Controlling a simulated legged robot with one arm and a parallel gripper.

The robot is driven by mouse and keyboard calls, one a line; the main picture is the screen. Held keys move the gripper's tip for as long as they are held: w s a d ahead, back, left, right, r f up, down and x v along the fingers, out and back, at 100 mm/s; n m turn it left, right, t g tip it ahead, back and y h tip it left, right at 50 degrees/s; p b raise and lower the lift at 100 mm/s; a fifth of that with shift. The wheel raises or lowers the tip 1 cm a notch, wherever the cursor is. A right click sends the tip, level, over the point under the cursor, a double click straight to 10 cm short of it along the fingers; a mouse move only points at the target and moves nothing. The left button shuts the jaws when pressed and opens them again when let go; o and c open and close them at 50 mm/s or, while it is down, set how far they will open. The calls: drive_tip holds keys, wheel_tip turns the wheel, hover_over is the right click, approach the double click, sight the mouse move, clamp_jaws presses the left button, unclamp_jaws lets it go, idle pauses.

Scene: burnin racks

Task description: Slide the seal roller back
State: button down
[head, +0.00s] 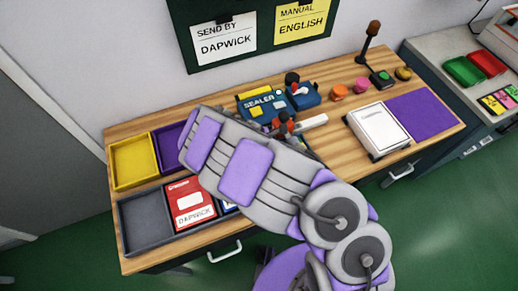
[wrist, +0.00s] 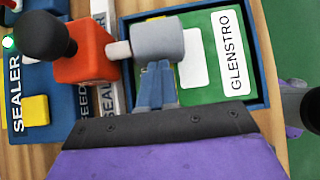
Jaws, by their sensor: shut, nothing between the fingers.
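The seal roller shows in the wrist view as a grey cylinder (wrist: 157,42) on a short pale shaft from an orange block (wrist: 85,55) with a black knob (wrist: 46,36). My gripper (wrist: 155,68) is shut and empty, its blue fingertips right at the cylinder's near side; I cannot tell whether they touch. The blue sealer (wrist: 22,100) is at the left of the wrist view. In the head view the sealer (head: 262,107) stands at the bench's back, and my arm hides the gripper and part of the roller area.
A green pack marked GLENSTRO (wrist: 225,60) lies in a blue tray beside the cylinder. On the bench are a yellow tray (head: 134,160), a grey tray (head: 145,220) with a red DAPWICK pack (head: 190,203), a white scale-like box (head: 379,127) and a purple mat (head: 424,115).

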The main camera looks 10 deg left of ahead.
drive_tip(key=w+d, duration=0.2)
drive_tip(key=d, duration=0.2)
drive_tip(key=w+d, duration=0.3)
drive_tip(key=d, duration=0.1)
drive_tip(key=w+d+p, duration=0.1)
drive_tip(key=w+d, duration=0.2)
drive_tip(key=d, duration=0.1)
drive_tip(key=shift+w, duration=0.25)
drive_tip(key=shift+w+d, duration=0.25)
drive_tip(key=shift+w, duration=0.1)
drive_tip(key=shift+d, duration=0.1)
drive_tip(key=shift+r, duration=0.1)
